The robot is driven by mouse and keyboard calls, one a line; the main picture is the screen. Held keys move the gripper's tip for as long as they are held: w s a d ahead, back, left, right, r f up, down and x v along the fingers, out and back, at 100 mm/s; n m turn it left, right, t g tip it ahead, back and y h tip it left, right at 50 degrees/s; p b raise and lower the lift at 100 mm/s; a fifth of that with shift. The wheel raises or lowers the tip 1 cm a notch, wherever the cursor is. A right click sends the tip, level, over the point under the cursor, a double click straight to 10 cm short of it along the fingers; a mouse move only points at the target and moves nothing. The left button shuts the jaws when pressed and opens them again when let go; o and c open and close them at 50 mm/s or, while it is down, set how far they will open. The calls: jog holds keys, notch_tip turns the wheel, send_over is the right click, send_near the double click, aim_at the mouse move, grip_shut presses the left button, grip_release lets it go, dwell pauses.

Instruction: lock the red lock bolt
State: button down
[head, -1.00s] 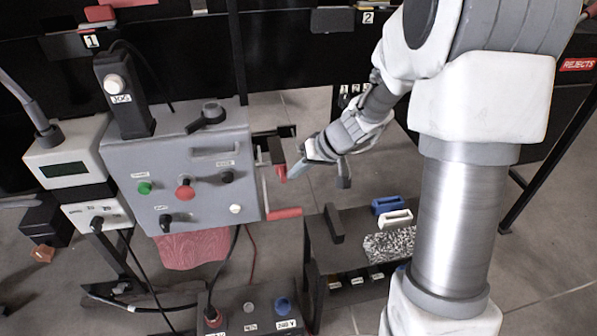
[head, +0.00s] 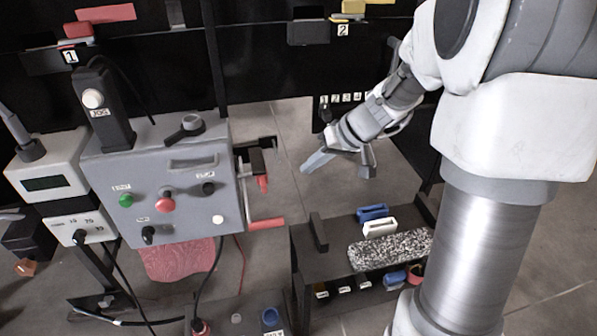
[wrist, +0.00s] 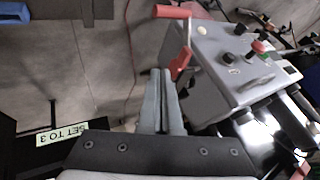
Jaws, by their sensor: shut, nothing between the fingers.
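Two red parts sit at the right side of the grey control box (head: 205,185). One is a short red piece (head: 263,184) hanging below a black bracket. The other is a longer red handle (head: 266,224) lower down, lying level on a thin rod. I cannot tell for sure which is the lock bolt. In the wrist view the short red piece (wrist: 181,63) is just right of my fingertips and the red handle (wrist: 173,11) is beyond them. My gripper (head: 306,167) is shut and empty, right of the short piece with a gap between.
A black stand (head: 300,235) with blue and white blocks and a speckled pad is below my gripper. A cable runs from the box. Open floor lies behind my gripper.

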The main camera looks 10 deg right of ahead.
jog(key=shift+v, duration=1.15)
jog(key=shift+r, duration=0.1)
jog(key=s+a+r+m+t+h, duration=0.1)
jog(key=s+a+r+h, duration=0.2)
jog(key=s, duration=0.8)
jog(key=s+r+h, duration=0.3)
jog(key=s+r, duration=0.3)
jog(key=s, duration=0.5)
notch_tip(320, 180, up, 13)
jog(key=p, duration=1.3)
jog(key=shift+s+d, duration=0.15)
jog(key=shift+f, duration=0.15)
